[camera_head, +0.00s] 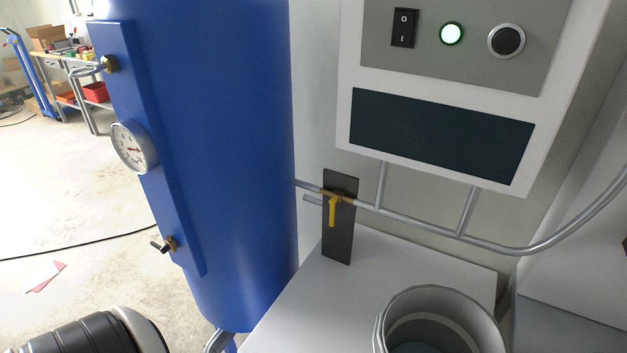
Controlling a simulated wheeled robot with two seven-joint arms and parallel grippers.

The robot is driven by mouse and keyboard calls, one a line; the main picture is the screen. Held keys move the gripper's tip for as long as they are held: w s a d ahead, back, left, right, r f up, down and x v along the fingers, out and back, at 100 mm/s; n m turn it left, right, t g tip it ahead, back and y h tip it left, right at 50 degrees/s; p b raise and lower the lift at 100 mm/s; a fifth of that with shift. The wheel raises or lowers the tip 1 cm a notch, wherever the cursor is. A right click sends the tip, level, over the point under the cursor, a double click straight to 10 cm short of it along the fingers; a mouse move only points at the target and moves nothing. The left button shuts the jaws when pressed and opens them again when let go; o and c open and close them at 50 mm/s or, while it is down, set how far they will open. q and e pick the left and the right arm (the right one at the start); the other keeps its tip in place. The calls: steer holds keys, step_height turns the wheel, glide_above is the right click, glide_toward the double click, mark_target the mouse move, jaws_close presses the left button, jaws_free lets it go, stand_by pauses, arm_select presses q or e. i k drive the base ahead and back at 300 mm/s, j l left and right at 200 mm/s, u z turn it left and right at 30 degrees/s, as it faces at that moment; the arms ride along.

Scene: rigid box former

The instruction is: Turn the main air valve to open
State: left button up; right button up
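A valve with a yellow lever handle (333,211) sits on a thin grey pipe in front of a dark upright plate (339,243). The pipe runs from the blue tank (225,130) to the right. The yellow handle points down, across the line of the pipe. Two more brass fittings are on the tank's blue strip, an upper one (110,64) and a lower one (170,244) with a dark handle.
A white control box (346,120) with a rocker switch (404,27), a lit green light (451,33) and a black knob (506,40) hangs above the pipe. A round gauge (134,147) is on the tank. A light grey surface (300,300) lies below the valve.

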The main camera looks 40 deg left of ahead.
mark_target(332, 201)
steer(key=u, duration=1.15)
